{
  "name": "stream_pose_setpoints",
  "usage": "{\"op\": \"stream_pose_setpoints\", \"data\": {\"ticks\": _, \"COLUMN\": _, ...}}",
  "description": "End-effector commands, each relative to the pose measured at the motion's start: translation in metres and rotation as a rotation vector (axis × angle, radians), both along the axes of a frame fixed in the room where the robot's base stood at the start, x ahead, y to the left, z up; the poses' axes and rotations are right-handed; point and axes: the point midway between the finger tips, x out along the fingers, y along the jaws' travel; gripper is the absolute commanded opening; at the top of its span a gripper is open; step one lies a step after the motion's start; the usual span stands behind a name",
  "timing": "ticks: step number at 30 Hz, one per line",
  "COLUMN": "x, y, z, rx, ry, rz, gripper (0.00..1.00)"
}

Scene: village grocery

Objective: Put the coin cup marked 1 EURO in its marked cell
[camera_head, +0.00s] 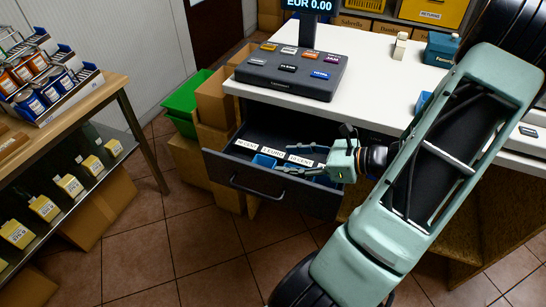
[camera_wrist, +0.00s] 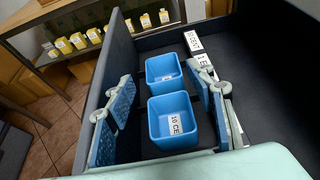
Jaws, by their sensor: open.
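The open cash drawer (camera_head: 232,166) holds blue cups in both views. In the wrist view, a near cup (camera_wrist: 155,136) has a label reading "10 CE", the rest cut off. A second blue cup (camera_wrist: 150,69) stands beyond it, its small label unreadable. White cell labels lie along the drawer; one reads "1 EURO" (camera_head: 272,154), its end hidden in the wrist view. My gripper (camera_head: 338,158) is open inside the drawer, fingers (camera_wrist: 166,108) on either side of the near cup, holding nothing I can see. No cup marking reads clearly as 1 EURO.
A blue object (camera_head: 423,101) on the white counter (camera_head: 385,65) is partly hidden by my arm. A dark key panel (camera_head: 292,68) stands above the drawer. Cardboard boxes and a green crate (camera_head: 186,95) stand left of it. A goods shelf (camera_head: 90,110) is farther left.

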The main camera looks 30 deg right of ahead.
Motion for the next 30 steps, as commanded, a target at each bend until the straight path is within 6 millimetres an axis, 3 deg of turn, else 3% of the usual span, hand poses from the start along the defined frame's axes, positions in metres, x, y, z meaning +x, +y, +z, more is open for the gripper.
{"op": "stream_pose_setpoints", "data": {"ticks": 9, "x": -0.022, "y": -0.017, "z": 0.012, "rx": 0.0, "ry": 0.0, "rz": 0.0, "gripper": 0.5}}
{"op": "stream_pose_setpoints", "data": {"ticks": 30, "x": -0.022, "y": -0.014, "z": 0.008, "rx": -0.038, "ry": 0.016, "rz": 0.037, "gripper": 0.5}}
